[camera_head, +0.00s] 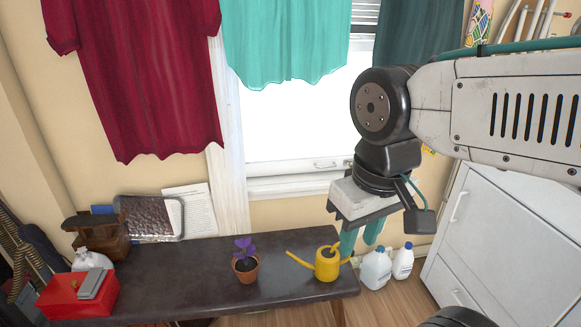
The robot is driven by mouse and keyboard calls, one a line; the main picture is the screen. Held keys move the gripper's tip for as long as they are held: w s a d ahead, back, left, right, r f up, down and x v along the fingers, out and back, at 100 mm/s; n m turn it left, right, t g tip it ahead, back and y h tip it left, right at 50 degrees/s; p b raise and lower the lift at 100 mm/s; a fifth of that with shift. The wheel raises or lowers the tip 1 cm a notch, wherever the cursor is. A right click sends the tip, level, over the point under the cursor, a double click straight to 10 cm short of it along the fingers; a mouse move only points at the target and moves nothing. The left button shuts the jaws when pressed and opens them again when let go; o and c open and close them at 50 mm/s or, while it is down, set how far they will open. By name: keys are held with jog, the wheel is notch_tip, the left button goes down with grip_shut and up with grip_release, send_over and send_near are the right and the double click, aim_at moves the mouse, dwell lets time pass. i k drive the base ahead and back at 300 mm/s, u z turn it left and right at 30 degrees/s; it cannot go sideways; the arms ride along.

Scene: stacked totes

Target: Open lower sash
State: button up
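The window's lower sash (270,168) is white, with bright glass above its bottom rail. A small pale handle (325,164) sits on the rail. The rail is down close to the white sill (290,186), and I see no clear gap under it. The turquoise garment hides the upper glass, and my arm hides the right end of the rail. My gripper (360,243) points down, below and to the right of the handle in the picture, apart from the sash. Its two teal fingers show with a gap between them and nothing held.
A dark bench (200,262) stands below the window with a potted purple plant (246,264), a yellow watering can (327,264) and a red box (78,295). White jugs (376,270) stand on the floor by a white cabinet (510,240). A red garment (150,80) hangs left.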

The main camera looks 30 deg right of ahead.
aim_at(336, 162)
jog(key=u, duration=0.05)
jog(key=i, duration=0.7)
jog(key=z, duration=0.65)
jog(key=i, duration=0.5)
jog(key=z, duration=0.4)
